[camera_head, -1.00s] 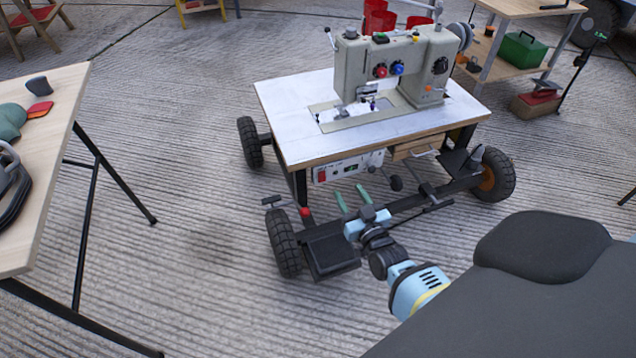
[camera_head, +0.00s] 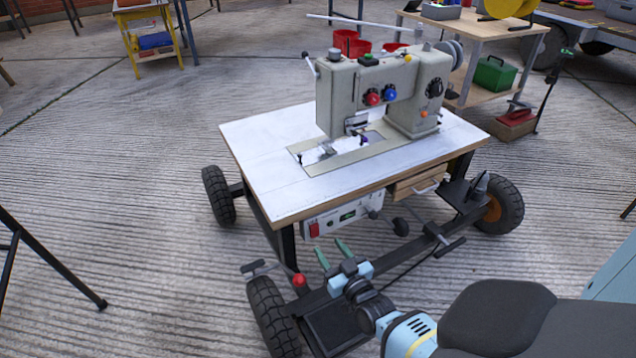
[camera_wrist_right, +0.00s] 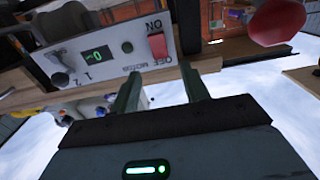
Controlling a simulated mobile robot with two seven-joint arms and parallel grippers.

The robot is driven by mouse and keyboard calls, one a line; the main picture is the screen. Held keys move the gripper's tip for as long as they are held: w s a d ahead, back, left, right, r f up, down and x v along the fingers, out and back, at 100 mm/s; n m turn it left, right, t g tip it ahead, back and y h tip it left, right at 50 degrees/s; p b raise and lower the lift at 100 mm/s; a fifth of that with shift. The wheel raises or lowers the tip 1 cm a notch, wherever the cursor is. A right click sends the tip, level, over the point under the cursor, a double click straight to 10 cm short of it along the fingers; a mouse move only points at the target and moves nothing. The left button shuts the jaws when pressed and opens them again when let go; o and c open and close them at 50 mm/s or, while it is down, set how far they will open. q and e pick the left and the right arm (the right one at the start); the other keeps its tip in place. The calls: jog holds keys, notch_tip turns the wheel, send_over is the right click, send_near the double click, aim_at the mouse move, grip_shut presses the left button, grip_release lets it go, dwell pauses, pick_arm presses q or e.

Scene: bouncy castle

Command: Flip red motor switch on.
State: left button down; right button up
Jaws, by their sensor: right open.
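The red motor switch (camera_head: 314,230) is on the left end of a white control panel (camera_head: 345,217) under the front edge of the sewing table. In the right wrist view the red switch (camera_wrist_right: 157,46) sits between the words ON and OFF MOTOR. My right gripper (camera_head: 332,250) is open and empty, its green fingers pointing at the panel just below the switch. In the wrist view its two fingers (camera_wrist_right: 160,92) are apart, with the switch beyond them; I cannot tell of any contact. My left gripper is not in view.
The sewing machine (camera_head: 380,95) stands on the white-topped table (camera_head: 255,150). A red ball knob (camera_head: 299,280) on a lever is left of my right gripper, near the front wheel (camera_head: 272,315). Open floor lies to the left.

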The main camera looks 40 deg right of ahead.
aim_at(315, 229)
jog(key=b+x, duration=0.1)
jog(key=x, duration=0.4)
jog(key=shift+w+f+b, duration=0.1)
jog(key=shift+f+b, duration=0.05)
jog(key=shift+b, duration=0.25)
jog(key=shift+w+d, duration=0.15)
jog(key=shift+w, duration=0.6)
jog(key=shift+c, duration=0.3)
